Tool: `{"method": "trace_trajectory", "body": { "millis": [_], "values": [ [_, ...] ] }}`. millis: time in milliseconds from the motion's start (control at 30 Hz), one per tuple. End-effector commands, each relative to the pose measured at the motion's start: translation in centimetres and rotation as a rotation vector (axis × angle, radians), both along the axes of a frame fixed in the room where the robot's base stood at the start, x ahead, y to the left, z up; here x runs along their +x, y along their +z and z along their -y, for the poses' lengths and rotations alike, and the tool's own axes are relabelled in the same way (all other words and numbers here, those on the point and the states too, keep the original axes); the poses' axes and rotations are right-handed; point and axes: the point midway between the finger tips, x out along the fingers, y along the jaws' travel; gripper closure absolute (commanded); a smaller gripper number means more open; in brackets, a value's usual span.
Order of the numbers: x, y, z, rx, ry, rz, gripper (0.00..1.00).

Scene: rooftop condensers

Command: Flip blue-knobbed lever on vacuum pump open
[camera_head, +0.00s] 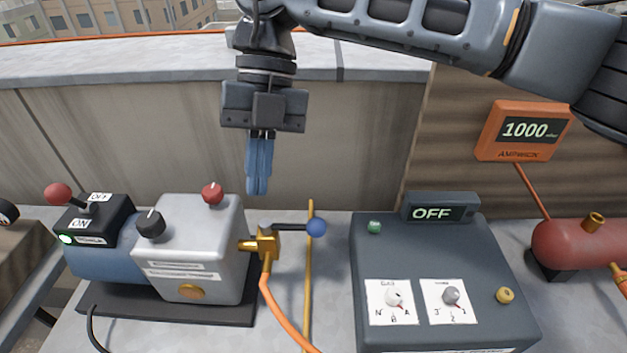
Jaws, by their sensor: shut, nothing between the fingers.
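The vacuum pump (196,255) stands on the left of the bench, with a grey body and a blue motor section. A brass valve (266,245) sits on its right side. The valve's dark lever runs out to the right, about level, and ends in a blue knob (316,227). My gripper (258,190) points down with its blue fingers shut and empty. It appears above and a little left of the knob in the picture, apart from the lever.
A red-knobbed switch (58,194) is on the pump's left end, with a lit green light. A dark box (440,262) reading OFF stands right of the knob. An orange gauge (526,131) reads 1000. An orange hose (275,312) hangs from the valve. A yellow pipe (308,290) passes near the knob.

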Motion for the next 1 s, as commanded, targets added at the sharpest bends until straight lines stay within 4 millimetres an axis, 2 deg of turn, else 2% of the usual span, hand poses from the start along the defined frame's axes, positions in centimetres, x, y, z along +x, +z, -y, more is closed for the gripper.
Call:
{"method": "trace_trajectory", "body": {
  "millis": [33,100,300,767,867,1000],
  "values": [
    [1.3,0.6,1.2,-0.052,-0.016,0.038,1.0],
    [2.6,1.2,2.6,-0.116,-0.039,0.076,1.0],
    [4.7,2.4,5.0,-0.217,-0.079,0.138,1.0],
    [4.9,2.4,5.4,-0.231,-0.083,0.145,1.0],
    [4.7,1.7,5.4,-0.23,-0.084,0.144,1.0],
    [4.0,-0.3,5.5,-0.231,-0.083,0.141,1.0]
  ]
}}
